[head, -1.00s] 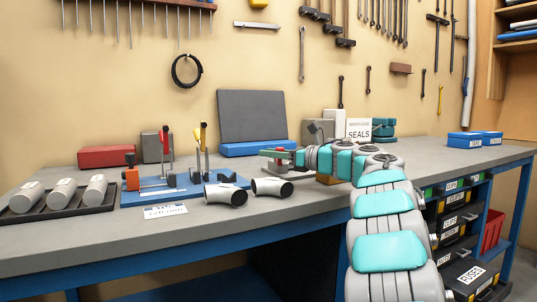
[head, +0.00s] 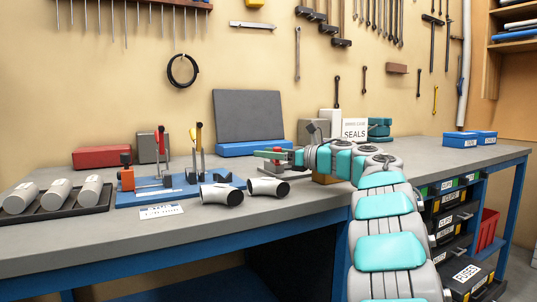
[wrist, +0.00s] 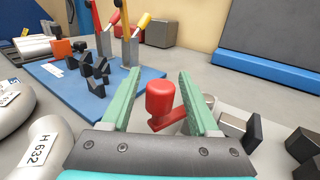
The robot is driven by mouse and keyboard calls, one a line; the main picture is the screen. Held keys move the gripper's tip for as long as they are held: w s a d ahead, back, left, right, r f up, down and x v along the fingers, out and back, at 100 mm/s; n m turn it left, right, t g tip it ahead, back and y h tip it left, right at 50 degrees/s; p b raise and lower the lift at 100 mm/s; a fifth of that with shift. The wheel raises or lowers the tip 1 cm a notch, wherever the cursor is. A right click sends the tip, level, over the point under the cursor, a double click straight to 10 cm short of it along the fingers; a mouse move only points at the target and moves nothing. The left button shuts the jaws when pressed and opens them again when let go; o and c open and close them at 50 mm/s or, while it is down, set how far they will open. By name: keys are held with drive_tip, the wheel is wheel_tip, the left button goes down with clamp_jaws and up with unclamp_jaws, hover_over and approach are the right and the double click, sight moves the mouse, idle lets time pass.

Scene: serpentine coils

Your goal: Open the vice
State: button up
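A teal, blocky thing (head: 379,128) at the back right looks like a vice, but it is small and partly hidden by the SEALS box, so I cannot tell how its jaws stand. My gripper (head: 270,156) is above the bench, well left of it. In the wrist view my gripper (wrist: 159,74) has its two green fingers apart. A red knob (wrist: 160,98) on a short red arm shows between them, with a gap on the left; I cannot tell whether the right finger touches it. The blue plate (head: 140,196) carries an orange clamp (head: 127,178) and upright levers with red and yellow grips.
Two pipe elbows (head: 221,195) lie near the bench's front, left of my gripper. A dark tray (head: 50,214) holds grey cylinders. A grey panel (head: 247,115) stands on a blue base behind. The SEALS box (head: 355,129) stands behind my arm. Bench top at right is mostly clear.

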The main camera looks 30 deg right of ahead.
drive_tip(key=b+v, duration=0.1)
drive_tip(key=v, duration=0.6)
drive_tip(key=shift+s+d, duration=0.25)
drive_tip(key=shift+s, duration=0.1)
drive_tip(key=shift+c, duration=0.3)
